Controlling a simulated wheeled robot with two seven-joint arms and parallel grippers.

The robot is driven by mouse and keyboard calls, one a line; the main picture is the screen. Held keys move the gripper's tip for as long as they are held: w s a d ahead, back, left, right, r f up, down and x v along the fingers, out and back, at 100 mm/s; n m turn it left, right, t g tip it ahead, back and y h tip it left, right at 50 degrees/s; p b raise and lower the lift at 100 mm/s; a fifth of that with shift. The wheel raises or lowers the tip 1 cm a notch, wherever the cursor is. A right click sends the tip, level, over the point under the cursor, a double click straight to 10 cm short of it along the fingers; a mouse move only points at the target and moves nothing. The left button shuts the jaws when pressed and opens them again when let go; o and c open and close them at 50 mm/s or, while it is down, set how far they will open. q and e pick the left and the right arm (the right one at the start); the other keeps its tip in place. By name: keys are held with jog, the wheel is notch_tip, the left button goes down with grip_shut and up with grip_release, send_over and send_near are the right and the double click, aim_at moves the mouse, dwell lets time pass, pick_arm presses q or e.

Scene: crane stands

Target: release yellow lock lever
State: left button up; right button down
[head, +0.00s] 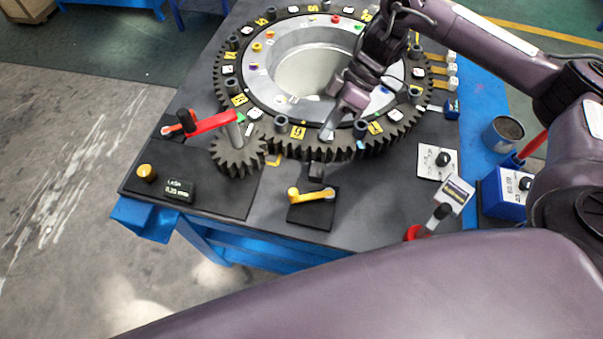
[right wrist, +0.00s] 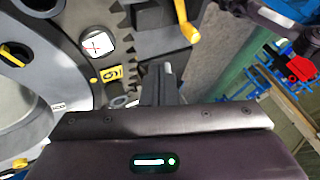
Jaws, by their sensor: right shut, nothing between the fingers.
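The lever also shows at the top of the right wrist view (right wrist: 186,24). My right gripper (head: 329,132) is shut and empty over the front rim of the large ring gear (head: 285,140), behind the lever and apart from it. Its fingers also show in the right wrist view (right wrist: 166,84). My left gripper is out of view.
A lash display (head: 177,190) is at the front left. White switch plates (head: 437,162) and a blue box (head: 505,192) are at right. Bare table surrounds the lever plate.

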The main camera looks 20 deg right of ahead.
aim_at(311, 193)
jog(key=x, duration=0.9)
jog(key=shift+s, duration=0.1)
jog(key=shift+s+a+f+p, duration=0.2)
jog(key=shift+s+a+p, duration=0.35)
jog(key=shift+s+a, duration=0.85)
jog(key=shift+s, duration=0.25)
jog(key=shift+d, duration=0.1)
